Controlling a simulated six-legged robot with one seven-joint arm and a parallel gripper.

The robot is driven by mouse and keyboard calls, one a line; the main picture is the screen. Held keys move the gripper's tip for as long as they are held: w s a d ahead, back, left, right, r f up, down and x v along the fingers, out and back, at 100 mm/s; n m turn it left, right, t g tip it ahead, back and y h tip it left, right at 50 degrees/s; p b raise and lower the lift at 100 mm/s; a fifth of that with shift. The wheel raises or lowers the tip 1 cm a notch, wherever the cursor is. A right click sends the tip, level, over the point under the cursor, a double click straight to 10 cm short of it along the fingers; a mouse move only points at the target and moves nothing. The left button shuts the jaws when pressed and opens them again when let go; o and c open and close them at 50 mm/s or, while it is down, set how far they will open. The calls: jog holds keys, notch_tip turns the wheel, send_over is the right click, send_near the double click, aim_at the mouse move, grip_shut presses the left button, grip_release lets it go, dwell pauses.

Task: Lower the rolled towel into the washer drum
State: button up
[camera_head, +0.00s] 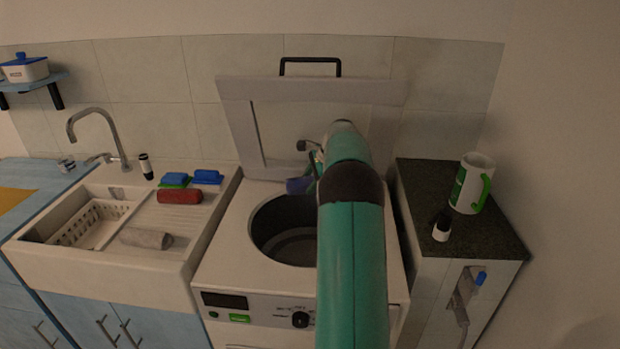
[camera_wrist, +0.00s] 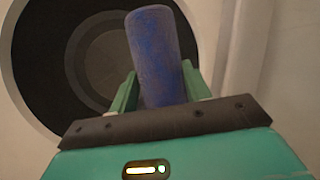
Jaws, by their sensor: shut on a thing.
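The rolled towel (camera_wrist: 158,55) is blue-purple. In the wrist view it stands up between the two green fingers of my gripper (camera_wrist: 160,92), which is shut on it. In the head view only a small part of the towel (camera_head: 299,186) shows, left of my teal arm, near the back right rim of the drum opening. The washer drum (camera_head: 290,245) is a dark round opening in the top of the white washer (camera_head: 228,265), and my arm covers its right side. In the wrist view the drum (camera_wrist: 95,60) lies behind and left of the towel.
The washer lid (camera_head: 240,130) stands open at the back. Left is a sink (camera_head: 60,262) with a white basket (camera_head: 90,225), a red roll (camera_head: 180,196), a grey roll (camera_head: 146,238) and blue-green sponges (camera_head: 207,177). Right, a dark counter (camera_head: 425,185) holds a mug (camera_head: 470,185) and a small bottle (camera_head: 441,228).

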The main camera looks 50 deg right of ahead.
jog(key=shift+s+a, duration=0.1)
jog(key=shift+s, duration=0.15)
send_over(311, 253)
notch_tip(311, 253, down, 26)
jog(key=shift+a+f, duration=0.1)
jog(key=shift+f, duration=0.1)
dwell(1.2)
jog(key=o, duration=1.2)
jog(key=v, duration=1.4)
jog(key=shift+f, duration=0.1)
